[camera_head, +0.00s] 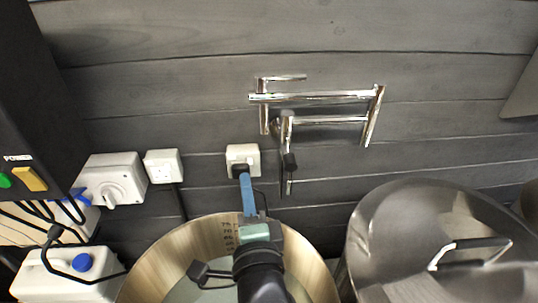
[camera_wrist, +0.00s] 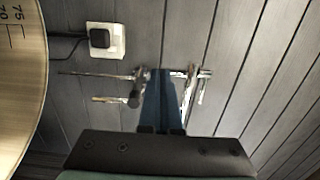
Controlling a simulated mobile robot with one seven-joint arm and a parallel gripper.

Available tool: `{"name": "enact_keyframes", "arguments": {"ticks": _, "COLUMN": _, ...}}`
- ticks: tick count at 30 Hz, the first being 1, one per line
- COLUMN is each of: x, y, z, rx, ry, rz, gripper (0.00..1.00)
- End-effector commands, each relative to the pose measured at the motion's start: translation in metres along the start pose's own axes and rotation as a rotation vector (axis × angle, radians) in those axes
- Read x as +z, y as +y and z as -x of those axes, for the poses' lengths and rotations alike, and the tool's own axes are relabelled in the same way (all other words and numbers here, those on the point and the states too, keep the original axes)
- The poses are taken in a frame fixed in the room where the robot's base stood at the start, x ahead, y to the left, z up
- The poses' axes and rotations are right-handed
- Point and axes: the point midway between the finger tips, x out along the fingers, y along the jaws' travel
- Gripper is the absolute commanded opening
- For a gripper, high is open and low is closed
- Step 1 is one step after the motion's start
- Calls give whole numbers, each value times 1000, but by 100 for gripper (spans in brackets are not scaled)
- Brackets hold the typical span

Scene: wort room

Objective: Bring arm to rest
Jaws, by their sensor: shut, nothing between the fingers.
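My gripper (camera_head: 246,182) reaches up from the bottom middle of the head view, over the open pot, with its blue fingers together and nothing between them. Its tips appear just below the wall socket, but I cannot tell how far they are from the wall. In the wrist view my gripper (camera_wrist: 163,80) shows its blue fingers pointing away toward the wall, overlapping the chrome tap (camera_wrist: 191,85) in the picture. No held object shows in either view.
An open steel pot (camera_head: 147,270) with volume marks lies below my arm. A lidded steel vessel (camera_head: 395,230) stands at right. The folding chrome tap (camera_head: 320,97) juts from the wall. A plugged socket (camera_head: 235,153), a control box (camera_head: 30,110) and a white canister (camera_head: 60,275) are nearby.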

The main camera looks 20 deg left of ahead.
Motion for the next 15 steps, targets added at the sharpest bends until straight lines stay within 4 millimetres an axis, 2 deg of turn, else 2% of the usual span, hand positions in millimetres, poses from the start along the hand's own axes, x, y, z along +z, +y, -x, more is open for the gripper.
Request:
{"name": "enact_keyframes", "arguments": {"ticks": 5, "x": -1, "y": -4, "z": 0, "rx": -8, "ry": 4, "rz": 14, "gripper": 0}}
{"name": "enact_keyframes", "arguments": {"ticks": 8, "x": -13, "y": -36, "z": -3, "rx": -68, "ry": 39, "rz": 150, "gripper": 0}}
{"name": "enact_keyframes", "arguments": {"ticks": 11, "x": -34, "y": -93, "z": 0, "rx": -163, "ry": 127, "rz": 405, "gripper": 0}}
{"name": "enact_keyframes", "arguments": {"ticks": 15, "x": -65, "y": -192, "z": 27, "rx": -286, "ry": 347, "rz": 853, "gripper": 0}}
